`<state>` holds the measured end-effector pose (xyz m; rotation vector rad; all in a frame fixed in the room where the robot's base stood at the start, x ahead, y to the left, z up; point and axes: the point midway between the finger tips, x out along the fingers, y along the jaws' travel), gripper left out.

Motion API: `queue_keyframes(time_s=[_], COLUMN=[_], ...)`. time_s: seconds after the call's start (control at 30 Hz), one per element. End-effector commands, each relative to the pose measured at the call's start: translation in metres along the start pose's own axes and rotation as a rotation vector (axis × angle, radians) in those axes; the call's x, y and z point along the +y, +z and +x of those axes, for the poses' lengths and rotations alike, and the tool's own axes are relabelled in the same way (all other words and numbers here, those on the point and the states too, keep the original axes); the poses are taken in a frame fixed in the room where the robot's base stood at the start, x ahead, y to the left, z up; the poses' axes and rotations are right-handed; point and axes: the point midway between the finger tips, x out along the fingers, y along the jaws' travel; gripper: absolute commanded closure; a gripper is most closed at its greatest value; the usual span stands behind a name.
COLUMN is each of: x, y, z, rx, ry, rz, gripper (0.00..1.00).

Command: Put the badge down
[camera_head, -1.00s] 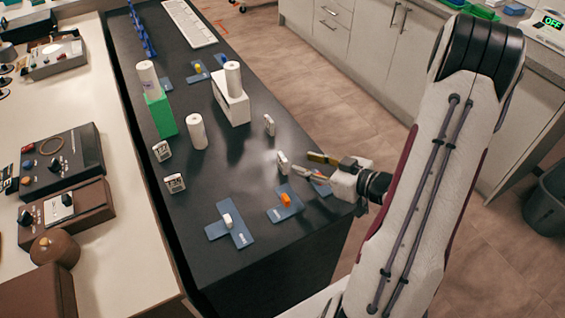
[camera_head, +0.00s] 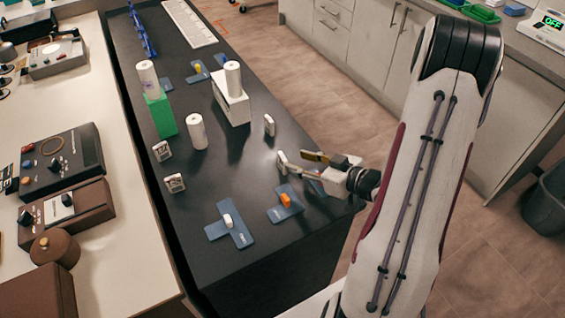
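A small white badge (camera_head: 281,162) stands near the right edge of the dark table, just left of my gripper's fingertips. My gripper (camera_head: 297,161) reaches in from the right, low over the tabletop. Its brass-coloured upper finger and pale lower finger are apart, with a gap between the tips. The lower fingertip overlaps the badge's right edge in the picture; I cannot tell whether it touches. Other similar white badges stand on the table: one (camera_head: 269,125) behind and two at the left (camera_head: 162,151) (camera_head: 174,183).
Blue mats with an orange switch (camera_head: 286,200) and a white switch (camera_head: 227,220) lie in front. Another blue mat is partly hidden under my gripper. White cylinders (camera_head: 196,132), a green block (camera_head: 161,117) and a white block (camera_head: 232,106) stand behind. The table's middle is clear.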

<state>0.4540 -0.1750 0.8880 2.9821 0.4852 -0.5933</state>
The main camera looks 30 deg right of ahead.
Motion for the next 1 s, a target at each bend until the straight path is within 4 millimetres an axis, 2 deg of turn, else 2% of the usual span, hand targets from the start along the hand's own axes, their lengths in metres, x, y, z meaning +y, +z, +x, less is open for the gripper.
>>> queue_keyframes(time_s=[0.27, 0.7, 1.0], x=[-0.001, -0.004, -0.003], y=[0.000, 0.001, 0.001], z=[0.009, 0.047, 0.052], rx=[0.000, 0.000, 0.000], ry=[-0.002, -0.002, 0.001], rz=[-0.001, 0.000, 0.000], gripper=[0.64, 0.64, 0.64])
